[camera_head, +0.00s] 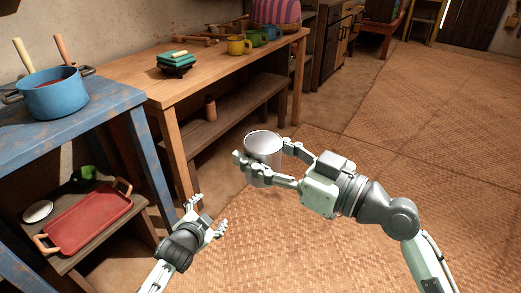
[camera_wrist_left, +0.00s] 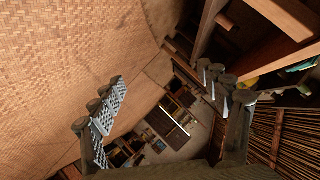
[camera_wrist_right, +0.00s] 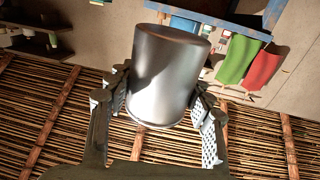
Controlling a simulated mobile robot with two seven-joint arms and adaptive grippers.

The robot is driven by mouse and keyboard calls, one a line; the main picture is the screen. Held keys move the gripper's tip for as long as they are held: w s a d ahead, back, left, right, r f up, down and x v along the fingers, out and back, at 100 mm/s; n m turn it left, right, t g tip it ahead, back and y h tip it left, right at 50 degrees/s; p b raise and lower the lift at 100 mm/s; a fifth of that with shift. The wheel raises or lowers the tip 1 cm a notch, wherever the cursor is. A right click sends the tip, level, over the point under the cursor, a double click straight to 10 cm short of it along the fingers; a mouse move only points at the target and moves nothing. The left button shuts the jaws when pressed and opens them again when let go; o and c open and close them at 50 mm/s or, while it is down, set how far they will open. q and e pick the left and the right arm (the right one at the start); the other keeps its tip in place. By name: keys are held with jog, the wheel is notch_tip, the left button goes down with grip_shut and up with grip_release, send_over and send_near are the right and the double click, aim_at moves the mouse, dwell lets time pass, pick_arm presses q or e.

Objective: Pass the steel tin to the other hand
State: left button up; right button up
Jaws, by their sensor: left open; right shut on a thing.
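The steel tin (camera_head: 264,148) is a shiny grey cylinder, held upright in the air in the head view. My right gripper (camera_head: 262,168) is shut on it, one finger on each side. In the right wrist view the tin (camera_wrist_right: 168,75) sits between the fingers of the right gripper (camera_wrist_right: 165,112). My left gripper (camera_head: 208,215) is lower and to the left of the tin, apart from it. In the left wrist view the left gripper (camera_wrist_left: 165,100) has its fingers spread wide with nothing between them; the tin does not show there.
A blue table (camera_head: 95,112) with a blue pot (camera_head: 55,97) stands at left; a red tray (camera_head: 88,222) lies on its lower shelf. A wooden table (camera_head: 150,82) with cups (camera_head: 239,46) stands behind. The woven mat floor (camera_head: 400,140) at right is clear.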

pick_arm(q)
jog(key=s+a+f+n+g, duration=0.2)
jog(key=s+f, duration=0.4)
jog(key=s, duration=0.3)
jog(key=s+a+f+n+g+y, duration=0.1)
jog(key=s+a+f+n+g, duration=0.2)
jog(key=s+f, duration=0.3)
jog(key=s+a+f+n+g, duration=0.2)
jog(key=s+f, duration=0.5)
jog(key=s, duration=0.5)
jog(key=shift+s+a+n+g+y, duration=0.35)
jog(key=shift+a+g, duration=0.15)
jog(key=shift+g, duration=0.5)
